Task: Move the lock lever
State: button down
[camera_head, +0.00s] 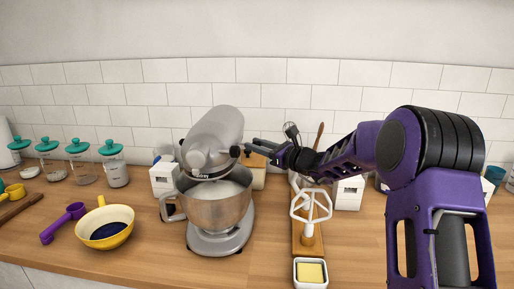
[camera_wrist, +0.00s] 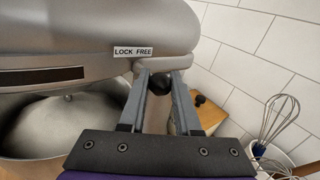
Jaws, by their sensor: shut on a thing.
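The silver stand mixer (camera_head: 217,128) stands on the counter with its metal bowl (camera_head: 216,207) below its head. In the wrist view, the mixer head (camera_wrist: 90,25) fills the upper left, with a white label reading LOCK FREE (camera_wrist: 133,51). The lock lever (camera_wrist: 176,62) is a grey arm beside the label, with a black knob (camera_wrist: 159,84). My gripper (camera_wrist: 160,76) is shut on the lever, its two grey fingers on either side of the knob. In the head view my gripper (camera_head: 241,151) reaches in from the right against the side of the mixer head.
A yellow bowl (camera_head: 105,228) and purple scoop (camera_head: 63,223) lie at left, before several teal-lidded jars (camera_head: 114,163). A white beater (camera_head: 311,205) on a wooden board and a butter dish (camera_head: 310,272) are right of the mixer. A whisk (camera_wrist: 279,115) stands behind. Tiled wall backs the counter.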

jog(key=c, duration=0.6)
grip_release()
jog(key=shift+w, duration=0.1)
jog(key=shift+d, duration=0.1)
jog(key=b+v, duration=0.1)
jog(key=v, duration=1.6)
jog(key=shift+s, duration=0.25)
